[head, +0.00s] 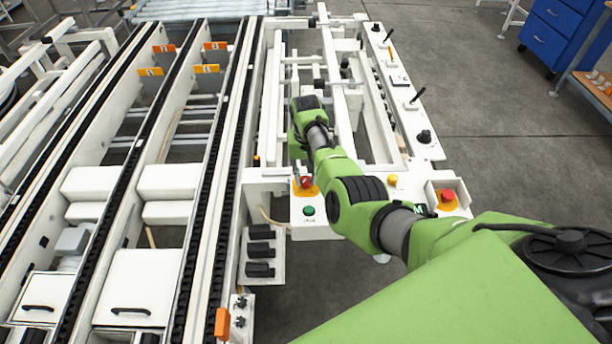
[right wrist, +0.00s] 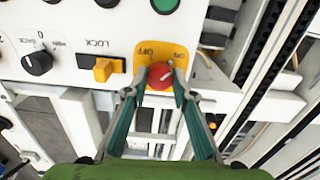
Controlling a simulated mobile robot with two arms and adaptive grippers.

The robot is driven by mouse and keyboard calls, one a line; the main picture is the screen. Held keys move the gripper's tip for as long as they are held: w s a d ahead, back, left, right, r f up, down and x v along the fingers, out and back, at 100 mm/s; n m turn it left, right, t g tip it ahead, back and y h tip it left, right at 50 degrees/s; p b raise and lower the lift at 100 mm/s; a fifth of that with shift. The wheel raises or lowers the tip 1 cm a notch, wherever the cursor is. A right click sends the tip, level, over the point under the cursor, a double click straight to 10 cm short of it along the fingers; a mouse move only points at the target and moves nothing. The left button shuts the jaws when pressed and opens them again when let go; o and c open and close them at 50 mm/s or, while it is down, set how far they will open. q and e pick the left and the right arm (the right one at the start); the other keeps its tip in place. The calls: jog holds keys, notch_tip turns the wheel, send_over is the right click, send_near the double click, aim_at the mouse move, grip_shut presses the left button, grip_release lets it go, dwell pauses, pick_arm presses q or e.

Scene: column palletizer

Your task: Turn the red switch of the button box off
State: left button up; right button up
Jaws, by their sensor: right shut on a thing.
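The red switch (right wrist: 160,76) is a round knob on a yellow plate marked OFF and ON, on the white button box (right wrist: 75,20). In the head view the red switch (head: 306,181) shows at the box's left end. My right gripper (right wrist: 158,82) has its two fingers closed around the sides of the knob. A pale mark shows on the knob; I cannot tell exactly which label it points to. In the head view my right gripper (head: 300,172) reaches down to the switch, its fingertips partly hidden. My left gripper is not in view.
A green button (head: 308,210) sits in front of the switch, and a red emergency button (head: 447,195) is at the panel's right. A yellow lock switch (right wrist: 104,70) and a black knob (right wrist: 37,63) are nearby. Conveyor rails (head: 205,150) run along the left.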

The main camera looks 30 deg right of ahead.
jog(key=n+p, duration=0.1)
jog(key=n, duration=0.2)
jog(key=shift+d+r+n+p, duration=0.1)
jog(key=shift+r+n+p, duration=0.05)
jog(key=shift+n+p, duration=0.2)
jog(key=n+p, duration=0.1)
jog(key=n, duration=0.9)
jog(key=shift+p, duration=0.4)
jog(key=shift+n, duration=1.75)
jog(key=o, duration=1.1)
